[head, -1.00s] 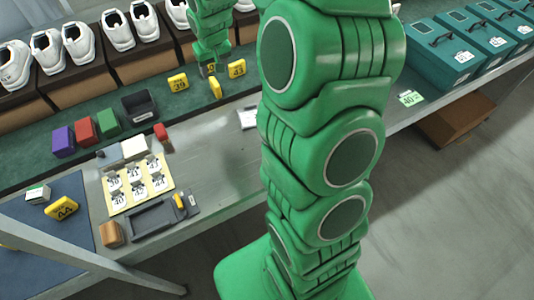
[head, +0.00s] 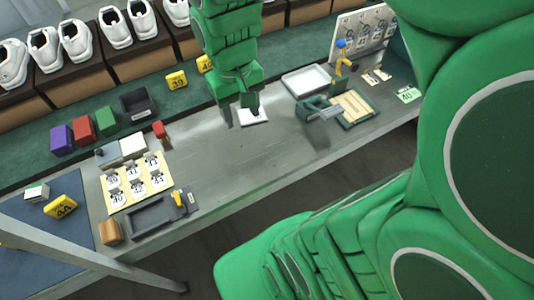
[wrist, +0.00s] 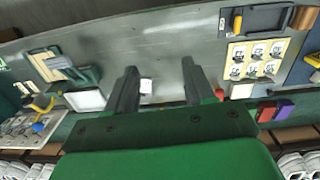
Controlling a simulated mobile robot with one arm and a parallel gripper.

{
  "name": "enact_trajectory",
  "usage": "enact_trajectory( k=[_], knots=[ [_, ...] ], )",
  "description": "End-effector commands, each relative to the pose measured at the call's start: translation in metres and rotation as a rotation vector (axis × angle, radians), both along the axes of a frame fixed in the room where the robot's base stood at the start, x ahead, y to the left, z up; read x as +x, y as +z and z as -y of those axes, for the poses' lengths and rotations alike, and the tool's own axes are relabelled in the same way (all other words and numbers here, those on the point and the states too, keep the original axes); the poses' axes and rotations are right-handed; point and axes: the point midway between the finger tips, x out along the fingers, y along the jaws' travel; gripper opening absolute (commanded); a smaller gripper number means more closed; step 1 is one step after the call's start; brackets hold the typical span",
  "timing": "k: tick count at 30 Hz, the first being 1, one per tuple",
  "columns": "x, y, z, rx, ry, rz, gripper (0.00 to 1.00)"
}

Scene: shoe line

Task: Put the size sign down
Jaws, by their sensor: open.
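My gripper (head: 241,110) is open and hangs over the grey bench; in the wrist view its fingers (wrist: 160,68) stand apart with nothing held between them. A white card (head: 253,116) lies on the bench close to the fingers; it also shows in the wrist view (wrist: 146,86). A yellow size sign marked 39 (head: 176,80) stands on the green strip before the shoes. Another yellow sign (head: 204,63) stands right of it, beside my arm; its number is hard to read. A yellow sign marked 44 (head: 62,207) sits on the blue mat at the left. My arm hides part of the green strip.
White shoes (head: 76,40) on boxes line the back. Left on the bench are a card of numbered tags (head: 136,184) and a dark tray (head: 150,214). Right are a white tray (head: 306,81) and a green-edged board (head: 350,107).

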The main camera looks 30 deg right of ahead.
Motion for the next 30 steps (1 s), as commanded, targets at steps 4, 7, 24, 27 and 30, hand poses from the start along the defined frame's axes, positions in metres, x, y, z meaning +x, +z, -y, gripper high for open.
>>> enact_trajectory(
  k=[4,7,24,27,30],
  knots=[
    [-0.047,0.007,-0.003,0.002,-0.008,-0.042,0.53],
    [-0.075,0.009,-0.005,0.005,-0.017,-0.069,0.53],
    [-0.131,0.011,-0.009,0.016,-0.035,-0.126,0.53],
    [-0.131,0.011,-0.009,0.016,-0.035,-0.127,0.53],
    [-0.131,0.011,-0.009,0.016,-0.035,-0.127,0.53]
  ],
)
